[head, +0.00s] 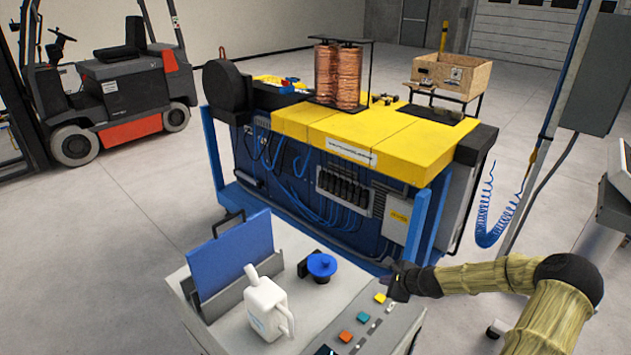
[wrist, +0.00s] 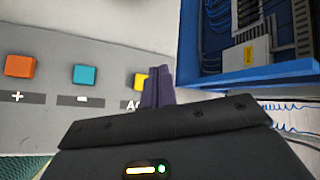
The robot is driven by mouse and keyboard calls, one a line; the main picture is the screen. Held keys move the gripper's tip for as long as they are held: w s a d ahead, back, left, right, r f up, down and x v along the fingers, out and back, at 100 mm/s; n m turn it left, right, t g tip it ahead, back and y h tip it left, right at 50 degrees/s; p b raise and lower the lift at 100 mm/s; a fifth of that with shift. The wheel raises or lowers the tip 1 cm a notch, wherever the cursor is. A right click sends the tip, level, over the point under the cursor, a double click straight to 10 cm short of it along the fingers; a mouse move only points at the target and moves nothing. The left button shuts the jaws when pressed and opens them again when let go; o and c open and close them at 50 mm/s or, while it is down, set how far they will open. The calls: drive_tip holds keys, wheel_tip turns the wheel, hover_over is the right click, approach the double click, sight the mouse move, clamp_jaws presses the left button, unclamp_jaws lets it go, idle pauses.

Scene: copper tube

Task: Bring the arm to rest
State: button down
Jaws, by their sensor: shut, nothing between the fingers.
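My gripper (head: 388,282) is at the right end of my arm's reach over the grey control cabinet, close to its buttons, in the head view. In the wrist view, the gripper's fingers (wrist: 158,88) are together with nothing between them. They partly cover a yellow button (wrist: 140,82). Whether the fingertips touch the button or panel, I cannot tell. My arm comes in from the right edge, bent at a dark elbow.
The control cabinet (head: 338,318) carries a white bottle (head: 266,305), a blue folder (head: 236,258), a blue knob (head: 321,266), and orange (wrist: 20,66) and teal (wrist: 86,75) buttons. A yellow-topped machine (head: 400,140) with copper coils (head: 338,75) stands behind. Open floor lies left.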

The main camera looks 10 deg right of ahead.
drive_tip(key=s+a+r+n+g+b, duration=0.1)
drive_tip(key=s+a+r+n+g, duration=0.1)
drive_tip(key=s+a+n, duration=0.3)
drive_tip(key=s+a+r+n+g+b, duration=0.1)
drive_tip(key=s+a+r+n+g, duration=0.1)
drive_tip(key=a+n, duration=0.45)
drive_tip(key=s+a+r+n+g+h+b, duration=0.1)
drive_tip(key=s+a+r+n, duration=0.2)
drive_tip(key=s, duration=0.6)
drive_tip(key=s+a+r+n+g+h+b, duration=0.1)
drive_tip(key=s+a+r+n+h, duration=0.1)
drive_tip(key=s+r+n, duration=0.6)
drive_tip(key=shift+s+a+r, duration=0.3)
drive_tip(key=shift+s+a, duration=0.55)
drive_tip(key=shift+s, duration=0.2)
drive_tip(key=shift+n, duration=0.25)
